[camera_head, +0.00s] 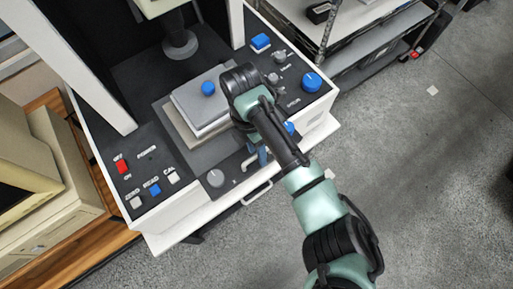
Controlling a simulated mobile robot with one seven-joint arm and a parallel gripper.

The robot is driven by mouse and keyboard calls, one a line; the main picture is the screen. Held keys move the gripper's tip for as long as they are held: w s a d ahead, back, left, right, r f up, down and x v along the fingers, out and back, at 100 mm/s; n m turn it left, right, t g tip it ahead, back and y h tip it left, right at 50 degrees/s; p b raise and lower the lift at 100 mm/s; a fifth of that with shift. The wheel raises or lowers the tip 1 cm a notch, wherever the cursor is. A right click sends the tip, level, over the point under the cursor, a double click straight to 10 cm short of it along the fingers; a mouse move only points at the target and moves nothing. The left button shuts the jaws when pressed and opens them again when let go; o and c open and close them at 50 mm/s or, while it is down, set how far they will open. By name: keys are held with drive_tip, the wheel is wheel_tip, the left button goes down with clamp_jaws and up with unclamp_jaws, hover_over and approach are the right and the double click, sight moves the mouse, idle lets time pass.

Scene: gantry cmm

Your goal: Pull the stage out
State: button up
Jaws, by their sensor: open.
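The stage is a stack of flat light grey plates (188,105) with a blue knob (208,88) on top. It sits on the dark bed of a white machine, between the two uprights and below a round grey probe head (180,44). A white bar handle (257,193) shows on the machine's front edge. My gripper (257,157) is open, largely hidden beneath my arm, near the front edge of the bed. It appears just behind the bar handle and apart from the blue knob. Whether it touches anything cannot be told.
The left panel has a red switch (121,166) and several buttons; the right panel has a large blue knob (312,82) and smaller dials. A beige monitor (25,160) stands at left on a wooden table. A metal shelf (365,35) is at upper right. The grey floor at right is mostly clear.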

drive_tip(key=shift+w+a+r, duration=0.1)
drive_tip(key=shift+w+r, duration=0.1)
drive_tip(key=shift+r, duration=0.25)
wheel_tip(320, 180, up, 12)
drive_tip(key=w+a, duration=0.1)
drive_tip(key=shift+w+a+p, duration=0.15)
drive_tip(key=shift+w+p, duration=0.15)
drive_tip(key=shift+f, duration=0.1)
